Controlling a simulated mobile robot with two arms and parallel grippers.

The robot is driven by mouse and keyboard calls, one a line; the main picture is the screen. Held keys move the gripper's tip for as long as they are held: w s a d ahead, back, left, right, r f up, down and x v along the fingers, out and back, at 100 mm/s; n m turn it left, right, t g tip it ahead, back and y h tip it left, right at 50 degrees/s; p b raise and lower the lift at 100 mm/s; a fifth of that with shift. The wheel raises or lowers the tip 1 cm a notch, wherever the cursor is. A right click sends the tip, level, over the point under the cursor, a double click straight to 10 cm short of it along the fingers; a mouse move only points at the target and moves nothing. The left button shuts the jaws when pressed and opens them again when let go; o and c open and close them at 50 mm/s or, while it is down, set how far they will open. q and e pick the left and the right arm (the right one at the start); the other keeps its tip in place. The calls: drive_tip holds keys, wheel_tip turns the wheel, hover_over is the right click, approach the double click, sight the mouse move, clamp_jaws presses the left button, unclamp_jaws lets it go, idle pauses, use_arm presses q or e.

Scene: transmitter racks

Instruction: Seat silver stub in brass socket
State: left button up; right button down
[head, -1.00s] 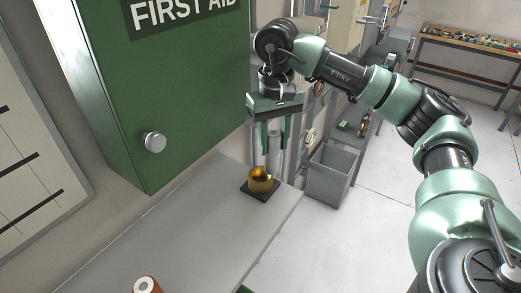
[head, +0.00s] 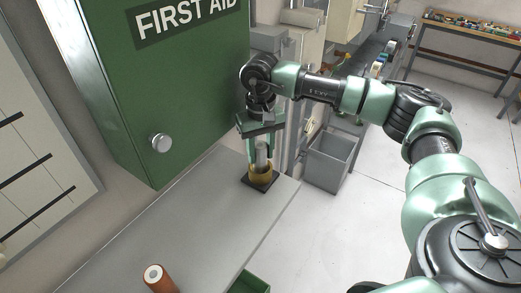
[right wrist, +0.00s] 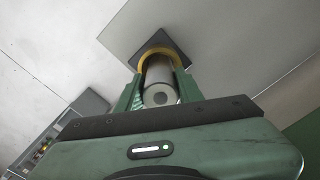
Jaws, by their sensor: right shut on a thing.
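The silver stub (head: 262,152) is upright between the fingers of my right gripper (head: 261,158), which is shut on it. The brass socket (head: 260,172) stands on a dark square base on the grey bench top, directly below the stub. The stub's lower end meets the socket's mouth and is hidden there; I cannot tell how deep it sits. In the right wrist view the stub (right wrist: 160,80) lies between both fingers, with the brass rim (right wrist: 158,53) curving around its far end. My left gripper is not in view.
The green first aid cabinet (head: 165,85) hangs left of the arm. A copper-coloured cylinder with a white top (head: 158,278) stands near the front of the bench (head: 195,225). A green bin (head: 250,284) is at the bottom edge. A grey bin (head: 330,160) stands beyond the bench.

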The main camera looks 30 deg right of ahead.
drive_tip(key=c, duration=1.3)
unclamp_jaws()
drive_tip(key=shift+f, duration=0.15)
drive_tip(key=o, duration=0.4)
drive_tip(key=shift+r, duration=0.4)
wheel_tip(320, 180, up, 11)
drive_tip(key=b, duration=0.4)
drive_tip(key=shift+r, duration=0.35)
